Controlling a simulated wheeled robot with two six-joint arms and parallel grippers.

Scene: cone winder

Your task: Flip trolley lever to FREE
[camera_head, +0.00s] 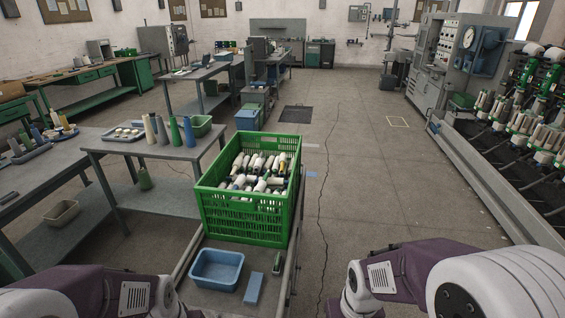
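The trolley (210,298) stands just in front of me at the bottom centre, with a grey top and metal side rails. A green crate (247,225) full of yarn cones sits on its far part. A blue tray (217,270), a flat blue block (253,288) and a small dark green item (277,266) lie on its near part. I cannot tell whether that small item is a lever. No lever or FREE marking can be made out. Parts of my two arms show at the bottom left and bottom right; neither gripper's fingers are in view.
Grey tables with cones (174,131) and trays stand on the left. The winding machine (525,120) runs along the right behind a low grey edge (490,185). The floor (370,190) between trolley and machine is clear, with a long crack.

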